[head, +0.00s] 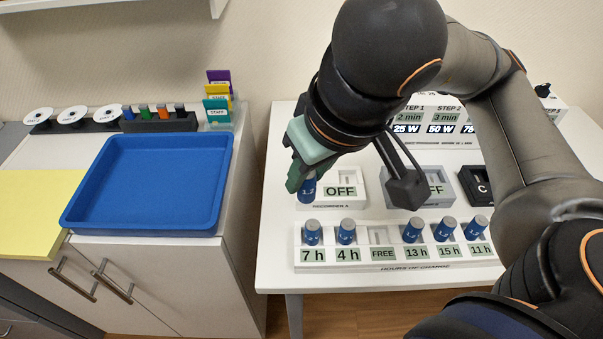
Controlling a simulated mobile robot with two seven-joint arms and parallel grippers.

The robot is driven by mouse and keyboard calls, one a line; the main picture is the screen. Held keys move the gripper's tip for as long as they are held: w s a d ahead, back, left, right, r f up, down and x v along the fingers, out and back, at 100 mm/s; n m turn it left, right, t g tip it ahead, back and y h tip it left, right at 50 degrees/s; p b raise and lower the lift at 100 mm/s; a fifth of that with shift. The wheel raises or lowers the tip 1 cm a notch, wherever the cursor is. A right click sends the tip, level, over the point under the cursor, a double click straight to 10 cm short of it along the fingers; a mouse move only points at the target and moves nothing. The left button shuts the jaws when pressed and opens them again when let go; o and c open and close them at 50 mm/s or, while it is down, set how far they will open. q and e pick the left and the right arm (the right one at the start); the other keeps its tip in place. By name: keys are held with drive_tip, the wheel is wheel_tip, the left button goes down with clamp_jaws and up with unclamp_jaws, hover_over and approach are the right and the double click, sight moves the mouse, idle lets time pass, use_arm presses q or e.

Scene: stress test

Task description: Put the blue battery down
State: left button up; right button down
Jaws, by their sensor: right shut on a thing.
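My right gripper (300,177) is shut on a blue battery (307,190). It holds the battery upright just left of a white OFF box (345,190), above or behind the rack; the height is hard to tell. The white charging rack (455,262) holds several blue batteries, such as the one at 7 h (312,232) and the one at 13 h (412,231). The slot marked FREE (381,238) is empty. My left gripper is not in view.
A blue tray (85,190) sits on the left cabinet, with a yellow sheet (35,215) beside it. A grey box (425,182) and a black box (478,185) stand behind the rack. The white table's (276,230) left strip is bare.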

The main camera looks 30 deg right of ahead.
drive_tip(key=shift+w+d+f+p, duration=0.25)
drive_tip(key=shift+w+p, duration=0.15)
drive_tip(key=shift+w, duration=0.1)
drive_tip(key=w+d+f, duration=0.2)
drive_tip(key=w, duration=0.1)
drive_tip(key=w+d+f+b, duration=0.1)
drive_tip(key=w+d+f, duration=0.1)
drive_tip(key=w+f, duration=0.1)
drive_tip(key=w+d+f+b, duration=0.1)
drive_tip(key=w+d+f, duration=0.2)
drive_tip(key=shift+w+d+f, duration=0.1)
drive_tip(key=shift+w+f, duration=0.15)
drive_tip(key=shift+w, duration=0.05)
drive_tip(key=shift+w+d+f, duration=0.15)
drive_tip(key=shift+f, duration=0.1)
drive_tip(key=shift+w+d+f+b, duration=0.1)
drive_tip(key=shift+f+b, duration=0.15)
drive_tip(key=shift+f, duration=0.4)
drive_tip(key=shift+w+d+f+b, duration=0.1)
drive_tip(key=shift+f+b, duration=0.15)
drive_tip(key=shift+f, duration=0.9)
drive_tip(key=shift+a, duration=0.1)
